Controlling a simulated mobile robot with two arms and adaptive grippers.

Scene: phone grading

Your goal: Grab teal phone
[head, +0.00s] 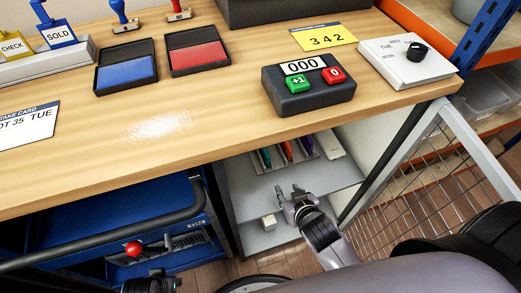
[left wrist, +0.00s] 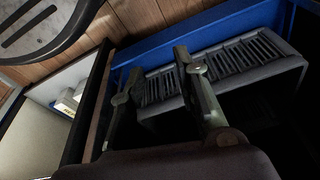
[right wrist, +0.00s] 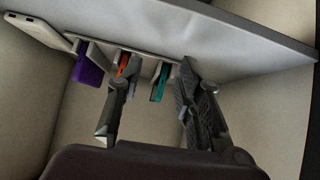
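The teal phone (right wrist: 160,82) stands on edge in a light rack (right wrist: 144,52) on the grey shelf under the table. It also shows in the head view (head: 265,157), at the left of the row. My right gripper (right wrist: 158,68) is open and empty. Its fingers appear on either side of the teal phone in the right wrist view; whether they reach it I cannot tell. In the head view my right gripper (head: 293,197) is in front of the shelf. My left gripper (left wrist: 155,75) is open and empty above a dark slotted holder (left wrist: 220,72).
An orange phone (right wrist: 124,65) and a purple phone (right wrist: 90,66) share the rack, with a white item (right wrist: 38,31) beside it. The wooden table (head: 215,115) overhangs the shelf.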

